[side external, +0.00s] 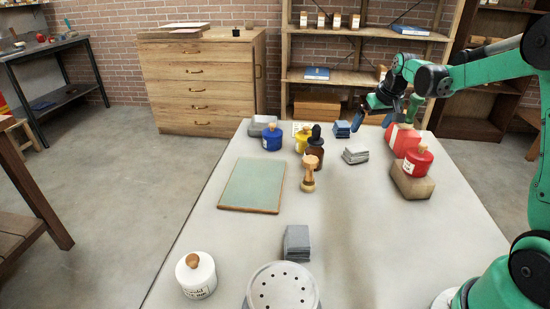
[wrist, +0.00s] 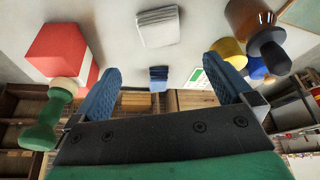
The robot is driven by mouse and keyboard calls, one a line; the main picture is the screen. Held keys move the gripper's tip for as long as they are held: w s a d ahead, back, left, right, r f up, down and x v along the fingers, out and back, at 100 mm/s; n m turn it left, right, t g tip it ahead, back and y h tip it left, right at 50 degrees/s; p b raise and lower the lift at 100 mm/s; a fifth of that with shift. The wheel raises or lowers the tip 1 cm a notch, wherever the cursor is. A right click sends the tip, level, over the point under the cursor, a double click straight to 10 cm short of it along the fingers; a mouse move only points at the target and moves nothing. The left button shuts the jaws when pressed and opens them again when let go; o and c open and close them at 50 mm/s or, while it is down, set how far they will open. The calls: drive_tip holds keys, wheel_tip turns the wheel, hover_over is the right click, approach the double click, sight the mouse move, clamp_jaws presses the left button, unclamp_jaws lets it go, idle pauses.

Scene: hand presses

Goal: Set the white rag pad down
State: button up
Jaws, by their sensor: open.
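The white rag pad (side external: 355,154) looks like a folded pale grey-white stack and lies flat on the table, left of the red box. In the wrist view the pad (wrist: 157,27) is at the top middle, beyond the fingertips and apart from them. My gripper (side external: 373,121) is above the far part of the table, behind the pad. Its two blue fingers are spread wide in the wrist view (wrist: 168,75), with nothing between them.
A red box (side external: 399,138), a green handled tool (wrist: 48,120) and a red jar (side external: 417,161) on a block stand at right. A brown bottle (side external: 315,152), yellow jar (side external: 301,142) and blue jar (side external: 271,138) stand left. A blue pad (side external: 341,129) lies behind. Grey pads (side external: 297,242) lie in front.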

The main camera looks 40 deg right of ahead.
drive_tip(key=s+a+r+n+t, duration=0.1)
drive_tip(key=s+a+r, duration=0.15)
drive_tip(key=a, duration=0.35)
drive_tip(key=s+a+r+n, duration=0.1)
drive_tip(key=a+r, duration=0.2)
drive_tip(key=a, duration=0.3)
drive_tip(key=s+a+f+n+t+y, duration=0.1)
drive_tip(key=s+a+f+n+t, duration=0.1)
drive_tip(key=s+a, duration=0.5)
drive_tip(key=a, duration=0.3)
drive_tip(key=shift+s+a+f+y, duration=0.2)
drive_tip(key=shift+s+a+y, duration=0.2)
